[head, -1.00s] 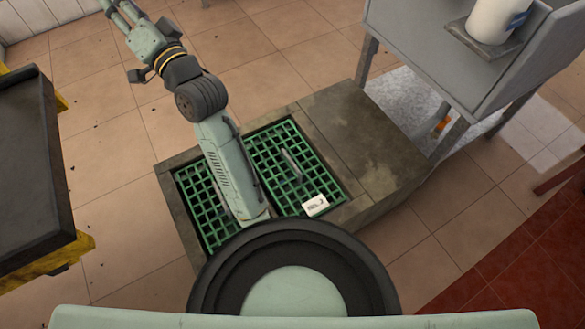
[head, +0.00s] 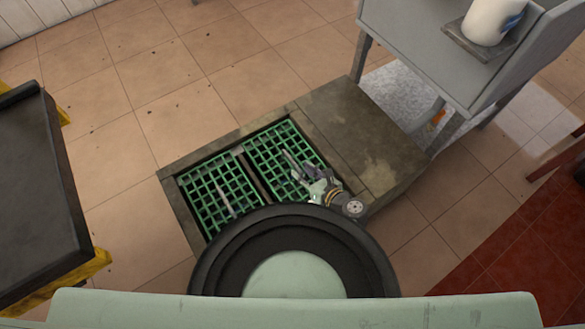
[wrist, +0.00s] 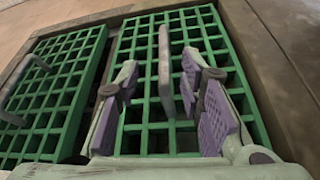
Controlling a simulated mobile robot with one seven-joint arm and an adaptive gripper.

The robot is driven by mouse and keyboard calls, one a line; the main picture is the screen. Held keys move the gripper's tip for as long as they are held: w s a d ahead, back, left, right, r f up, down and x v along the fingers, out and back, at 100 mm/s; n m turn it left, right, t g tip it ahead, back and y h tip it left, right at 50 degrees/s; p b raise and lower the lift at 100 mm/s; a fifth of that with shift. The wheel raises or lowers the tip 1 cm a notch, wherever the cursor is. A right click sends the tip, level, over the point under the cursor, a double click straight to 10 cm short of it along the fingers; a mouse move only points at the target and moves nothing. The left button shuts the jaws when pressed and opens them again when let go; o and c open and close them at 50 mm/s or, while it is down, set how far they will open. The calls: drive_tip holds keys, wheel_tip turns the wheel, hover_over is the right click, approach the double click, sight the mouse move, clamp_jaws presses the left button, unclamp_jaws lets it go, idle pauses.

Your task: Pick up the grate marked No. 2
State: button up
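Two green grates lie side by side in a dark stone frame, a left grate (head: 213,187) and a right grate (head: 268,150). Each has a grey bar handle: one on the left grate (head: 227,203) and one on the right grate (wrist: 164,60). My gripper (head: 302,172) is over the right grate, and it shows in the wrist view (wrist: 160,88) with its purple-padded fingers apart. The right grate's handle stands in the gap between them, toward the fingertips; I cannot tell whether either finger touches it. No number can be read now.
The stone frame (head: 355,130) has a broad bare slab on its right. A grey table (head: 430,50) with a white container (head: 492,20) stands at the upper right. A dark-topped bench (head: 38,190) stands at the left. The tiled floor behind is clear.

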sight(294, 162)
drive_tip(key=x, duration=0.8)
drive_tip(key=shift+w+d, duration=0.1)
drive_tip(key=shift+d, duration=0.1)
clamp_jaws()
idle(0.8)
drive_tip(key=shift+r, duration=0.1)
